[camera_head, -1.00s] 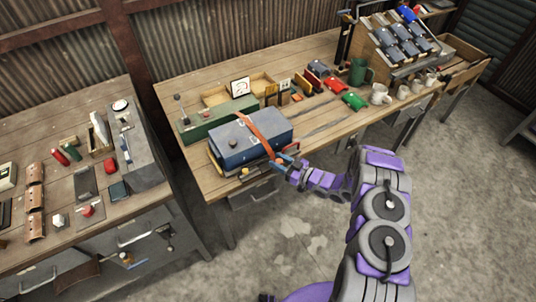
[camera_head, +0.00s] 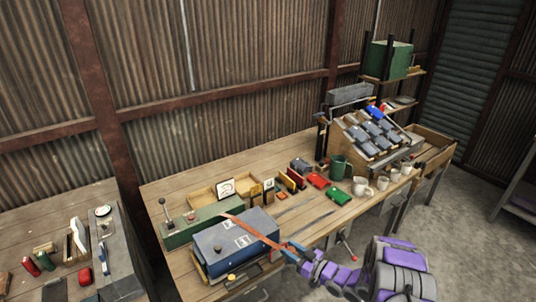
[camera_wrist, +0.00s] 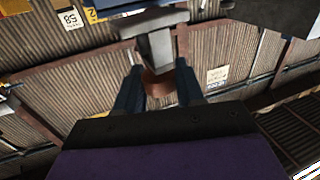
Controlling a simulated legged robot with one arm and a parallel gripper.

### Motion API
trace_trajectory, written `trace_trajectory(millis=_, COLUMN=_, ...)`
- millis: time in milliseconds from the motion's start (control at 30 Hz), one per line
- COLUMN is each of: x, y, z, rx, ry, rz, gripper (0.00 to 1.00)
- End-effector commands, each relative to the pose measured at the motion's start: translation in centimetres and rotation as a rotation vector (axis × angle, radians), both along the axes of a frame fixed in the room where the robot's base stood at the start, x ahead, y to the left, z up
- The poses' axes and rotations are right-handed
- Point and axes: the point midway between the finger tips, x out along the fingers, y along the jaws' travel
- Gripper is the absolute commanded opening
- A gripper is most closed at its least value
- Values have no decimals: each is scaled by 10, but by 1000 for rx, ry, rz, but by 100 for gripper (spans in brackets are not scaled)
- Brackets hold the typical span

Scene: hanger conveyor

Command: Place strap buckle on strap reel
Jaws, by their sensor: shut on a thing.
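My gripper (camera_head: 290,251) is at the front right corner of the blue box (camera_head: 212,262) on the bench. It is shut on the strap buckle, a grey metal T-shaped piece (camera_wrist: 156,42) between my two blue fingers in the wrist view. The orange strap (camera_head: 255,231) runs from the back of the blue box across its top to my gripper. A brown-orange piece (camera_wrist: 158,84), which looks like the strap, shows between the fingers. I cannot make out which part is the strap reel. A green base with a lever (camera_head: 195,230) stands behind the blue box.
A shallow wooden tray (camera_head: 208,201), small cards, red and green pieces, a green mug (camera_head: 338,167) and white mugs (camera_head: 361,186) stand along the bench. A sloped rack (camera_head: 372,135) is at the far end. A second bench (camera_head: 40,230) is at left.

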Motion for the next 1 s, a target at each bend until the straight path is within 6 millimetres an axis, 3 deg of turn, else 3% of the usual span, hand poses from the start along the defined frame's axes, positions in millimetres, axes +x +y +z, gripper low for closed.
trace_trajectory(millis=33, x=16, y=-2, z=18, rx=-1, ry=-7, rz=-39, gripper=3)
trace_trajectory(millis=200, x=54, y=-13, z=64, rx=0, ry=-3, rz=-177, gripper=3)
trace_trajectory(millis=400, x=84, y=-24, z=121, rx=3, ry=-4, rz=-322, gripper=3)
trace_trajectory(millis=700, x=104, y=-36, z=204, rx=5, ry=-4, rz=-523, gripper=3)
trace_trajectory(millis=1000, x=98, y=-46, z=281, rx=3, ry=-2, rz=-705, gripper=3)
